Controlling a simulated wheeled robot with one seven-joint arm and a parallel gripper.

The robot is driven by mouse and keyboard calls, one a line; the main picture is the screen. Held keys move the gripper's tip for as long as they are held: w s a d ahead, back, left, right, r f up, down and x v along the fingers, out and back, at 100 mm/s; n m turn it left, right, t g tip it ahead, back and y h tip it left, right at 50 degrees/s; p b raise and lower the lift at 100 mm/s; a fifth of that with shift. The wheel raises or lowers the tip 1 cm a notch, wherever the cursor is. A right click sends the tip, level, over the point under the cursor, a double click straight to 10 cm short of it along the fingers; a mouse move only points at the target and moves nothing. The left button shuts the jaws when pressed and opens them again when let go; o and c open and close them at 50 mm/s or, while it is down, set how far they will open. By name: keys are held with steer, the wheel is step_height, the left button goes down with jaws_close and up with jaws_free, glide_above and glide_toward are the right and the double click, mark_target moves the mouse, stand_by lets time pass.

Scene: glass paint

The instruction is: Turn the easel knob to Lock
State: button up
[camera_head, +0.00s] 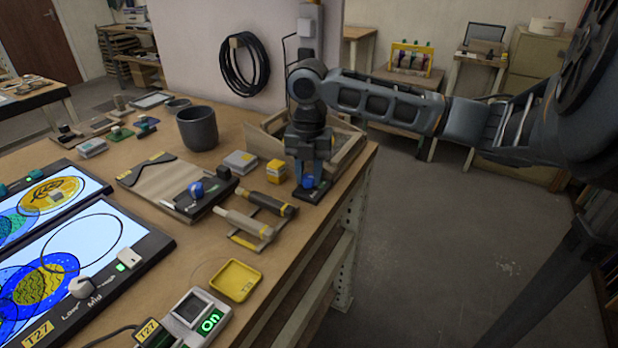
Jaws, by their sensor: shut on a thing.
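A dark base plate (316,194) with a blue knob (308,183) lies near the right edge of the workbench, in front of a wooden frame. My gripper (309,177) points straight down over this plate, its fingers shut around the blue knob. The fingers hide part of the knob, and the small marking on the plate is too small to read, so I cannot tell the knob's setting. A wooden frame or easel (351,153) stands just behind, partly hidden by my gripper.
A second blue knob (196,189) sits on a dark board to the left. A yellow box (276,171) and rollers (268,203) are close to my gripper's left. A dark pot (197,128), yellow tray (236,280) and lit panels (75,260) occupy the bench. Open floor lies right.

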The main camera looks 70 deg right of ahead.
mark_target(309, 176)
steer(key=shift+n+b, duration=0.5)
steer(key=shift+n, duration=0.7)
steer(key=o, duration=1.1)
steer(key=shift+c, duration=0.2)
step_height(309, 176, up, 8)
steer(key=shift+f, duration=0.1)
